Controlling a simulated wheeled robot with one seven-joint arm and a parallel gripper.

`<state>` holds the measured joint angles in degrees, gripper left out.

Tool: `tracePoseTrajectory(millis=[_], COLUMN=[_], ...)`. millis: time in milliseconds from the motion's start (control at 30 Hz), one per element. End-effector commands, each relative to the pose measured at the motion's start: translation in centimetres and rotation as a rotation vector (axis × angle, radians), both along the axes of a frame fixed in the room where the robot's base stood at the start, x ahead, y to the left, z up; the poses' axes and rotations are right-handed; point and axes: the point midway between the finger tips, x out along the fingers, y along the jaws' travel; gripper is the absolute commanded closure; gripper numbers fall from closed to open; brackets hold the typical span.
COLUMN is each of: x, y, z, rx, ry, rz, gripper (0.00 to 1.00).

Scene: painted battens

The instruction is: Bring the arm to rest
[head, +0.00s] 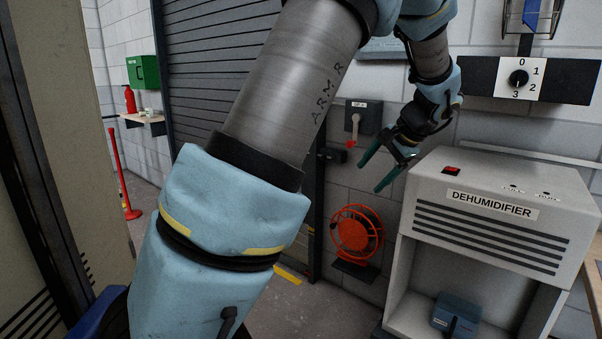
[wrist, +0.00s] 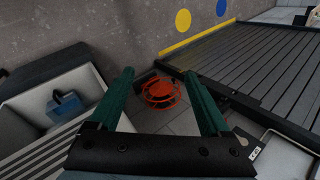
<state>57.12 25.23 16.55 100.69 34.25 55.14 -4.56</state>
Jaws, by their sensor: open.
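My gripper (head: 376,170) is at the upper right in the head view, left of the dehumidifier's top. Its two green fingers are apart with nothing between them. In the wrist view the gripper (wrist: 163,88) also shows open, its fingers spread at left and right. My arm crosses the middle of the head view, a large grey and light blue link in front, and bends over at the top to the gripper. It hides part of the shutter and wall behind.
A white dehumidifier (head: 482,238) stands at the right, close to my gripper. A red reel (head: 356,234) is below the gripper, near the wall. A dial panel (head: 519,78) and a lever switch (head: 356,122) are on the wall. A red post (head: 122,172) stands at the left.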

Motion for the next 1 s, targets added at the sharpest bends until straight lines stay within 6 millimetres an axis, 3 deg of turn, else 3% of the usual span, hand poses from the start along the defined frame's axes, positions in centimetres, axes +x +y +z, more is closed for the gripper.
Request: tracePoseTrajectory(millis=[33, 200, 400, 500, 700, 1000], x=[-0.4, -3.6, -9.1, -11.9, -15.8, -16.8], y=[3.3, 11.3, 18.6, 21.2, 24.0, 24.6], z=[-0.9, -4.1, -6.5, -7.3, -8.4, -8.7], rx=[-0.049, -0.230, -0.440, -0.526, -0.627, -0.650], ry=[0.043, 0.149, 0.191, 0.183, 0.149, 0.137], rz=[0.064, 0.260, 0.512, 0.632, 0.796, 0.837], gripper=[0.19, 0.19, 0.19, 0.19, 0.19, 0.19])
